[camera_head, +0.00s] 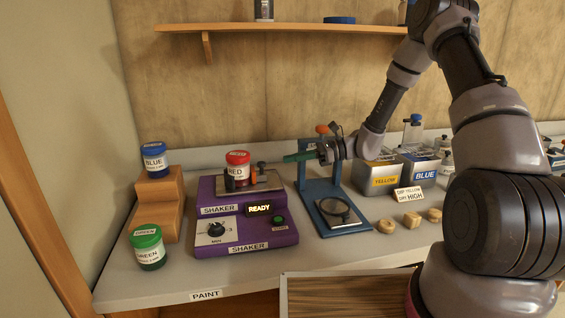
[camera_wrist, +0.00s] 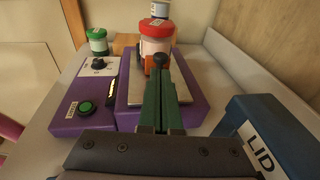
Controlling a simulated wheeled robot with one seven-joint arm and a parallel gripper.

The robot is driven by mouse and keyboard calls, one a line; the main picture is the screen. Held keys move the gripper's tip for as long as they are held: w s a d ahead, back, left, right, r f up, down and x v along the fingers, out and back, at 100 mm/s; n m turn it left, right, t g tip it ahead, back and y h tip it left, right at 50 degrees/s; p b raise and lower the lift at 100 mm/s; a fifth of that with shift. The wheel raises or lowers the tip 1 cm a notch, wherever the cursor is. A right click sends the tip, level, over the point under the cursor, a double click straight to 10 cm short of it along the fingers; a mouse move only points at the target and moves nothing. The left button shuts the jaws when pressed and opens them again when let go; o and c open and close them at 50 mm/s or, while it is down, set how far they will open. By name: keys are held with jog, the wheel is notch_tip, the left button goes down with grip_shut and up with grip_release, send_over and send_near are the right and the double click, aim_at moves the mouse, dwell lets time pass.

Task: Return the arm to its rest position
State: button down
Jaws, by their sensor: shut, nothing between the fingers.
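My gripper (camera_head: 299,157) is shut and empty. It reaches left over the bench, above the blue stand and to the right of the red paint jar, with its green fingers pointing left. In the wrist view the two green fingers (camera_wrist: 162,103) are together, pointing toward the purple shaker. The arm bends down from the upper right. The purple shaker (camera_head: 247,237) shows a lit READY sign and a green button. The red-lidded jar (camera_head: 237,172) stands on the shaker's plate, beside a clamp with an orange-brown part (camera_wrist: 160,61).
A blue stand labelled LID (camera_wrist: 272,142) is close to my gripper. A green jar (camera_head: 147,248) and a blue jar (camera_head: 154,160) stand at wooden steps on the left. Yellow and blue tins (camera_head: 382,179) are right. A shelf (camera_head: 290,27) hangs above.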

jog(key=d+r, duration=0.1)
jog(key=d, duration=0.6)
jog(key=s+d+r+n+t+h, duration=0.2)
jog(key=s+d+r+n+h, duration=0.2)
jog(key=s+r, duration=0.4)
jog(key=s+d+r+n+t+h, duration=0.3)
jog(key=s+d+r+n+h, duration=0.1)
jog(key=s+r, duration=0.4)
jog(key=s+d+r+n+t+h, duration=0.3)
jog(key=s+d+r+n+h, duration=0.2)
jog(key=s+r, duration=0.3)
notch_tip(320, 180, up, 2)
jog(key=shift+s+d+r+h, duration=0.25)
jog(key=shift+s+h, duration=0.1)
jog(key=shift+h, duration=0.15)
